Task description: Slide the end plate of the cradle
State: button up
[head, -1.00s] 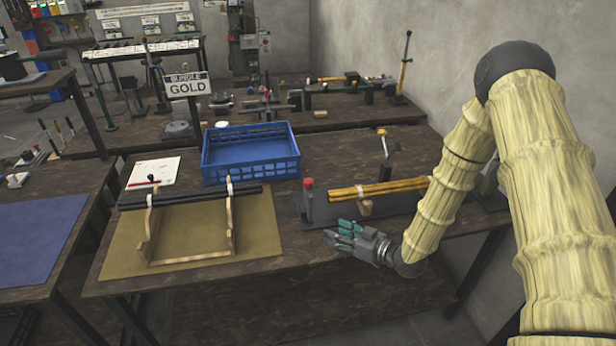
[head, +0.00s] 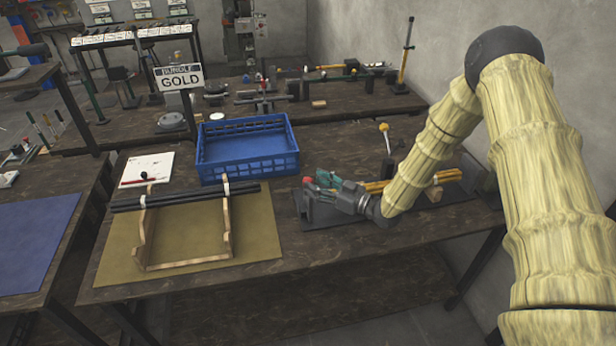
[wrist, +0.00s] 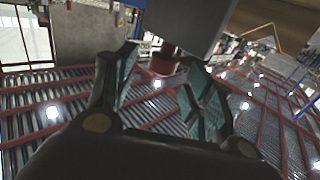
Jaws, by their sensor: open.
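The cradle (head: 322,216) on the right of the bench is a dark grey base carrying gold rods (head: 375,187). Its left end has an upright grey end plate (head: 306,208) topped by a red knob (head: 308,180). My gripper (head: 324,181), with green finger pads, is beside the knob and over the left part of the cradle, hiding some of the rods. In the wrist view the fingers are apart, and a red cylinder (wrist: 163,62) under a grey block (wrist: 185,22) shows between them. I cannot tell whether either finger touches it.
A wooden stand (head: 185,264) with black rods (head: 187,198) is on an olive mat (head: 262,240) to the left. A blue crate (head: 215,176) and a GOLD sign (head: 180,77) stand behind. A yellow-knobbed lever (head: 384,128) rises behind the cradle. Bare bench lies in front.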

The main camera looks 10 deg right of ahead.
aim_at(308, 180)
jog(key=shift+p+x, duration=0.45)
jog(key=shift+x, duration=1.35)
jog(key=shift+s, duration=0.1)
